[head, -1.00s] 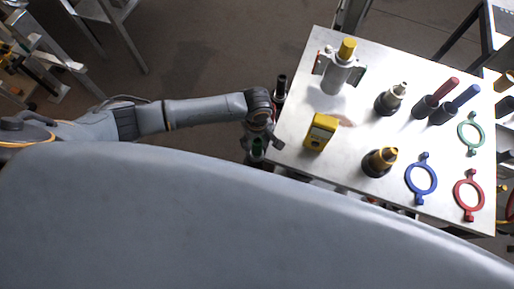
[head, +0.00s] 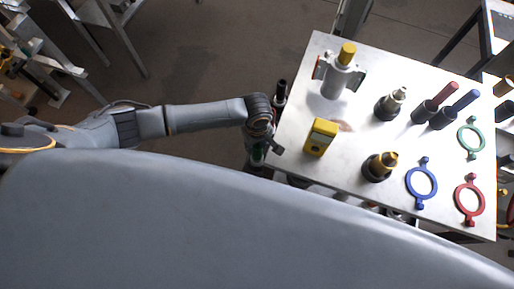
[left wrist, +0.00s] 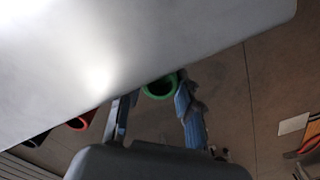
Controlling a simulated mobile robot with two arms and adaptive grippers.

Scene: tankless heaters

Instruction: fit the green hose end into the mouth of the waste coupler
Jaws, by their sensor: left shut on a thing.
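The green hose end (left wrist: 160,87) shows in the left wrist view as a green ring with a dark opening, just under the pale table edge. My left gripper (left wrist: 156,100) has a finger on each side of it and is shut on it. In the head view, the left gripper (head: 260,150) is beside the table's left edge, with a bit of green (head: 259,153) showing at it. I cannot pick out the waste coupler for sure in either view. My right gripper is not in view.
The metal table (head: 340,170) carries a yellow meter (head: 320,137), a grey valve body with yellow cap (head: 341,75), dark-based fittings, and coloured rings. A red-rimmed hose end (left wrist: 82,121) and a dark one (left wrist: 38,138) sit lower left in the wrist view.

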